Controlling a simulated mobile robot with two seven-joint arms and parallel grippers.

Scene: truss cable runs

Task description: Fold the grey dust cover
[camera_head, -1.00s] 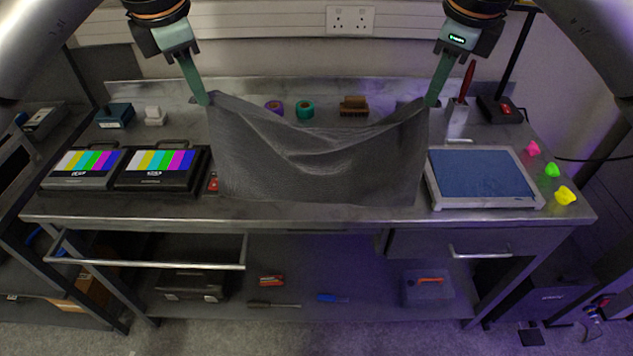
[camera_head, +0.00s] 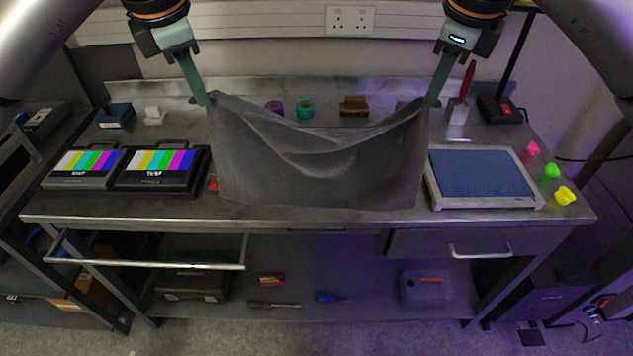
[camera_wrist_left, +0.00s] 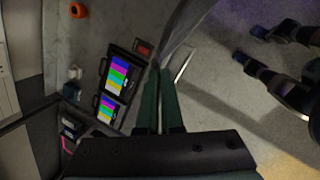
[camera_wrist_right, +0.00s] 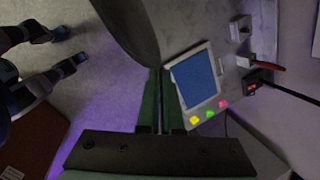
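The grey dust cover (camera_head: 318,165) hangs spread between my two grippers over the workbench, its top edge sagging in the middle. My left gripper (camera_head: 205,98) is shut on its upper left corner. My right gripper (camera_head: 430,100) is shut on its upper right corner. In the left wrist view the cover (camera_wrist_left: 183,38) runs up from the closed fingers (camera_wrist_left: 160,72). In the right wrist view the cover (camera_wrist_right: 130,30) also runs up from the closed fingers (camera_wrist_right: 160,72). The cover hides part of the bench top behind it; whether its lower edge touches the bench I cannot tell.
Two colour-bar monitors (camera_head: 158,170) stand left of the cover, and a blue-topped framed pad (camera_head: 482,175) lies right. Tape rolls (camera_head: 305,109) and a brown brush (camera_head: 354,106) lie behind it. Pink, green and yellow pieces (camera_head: 565,196) sit at the right edge.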

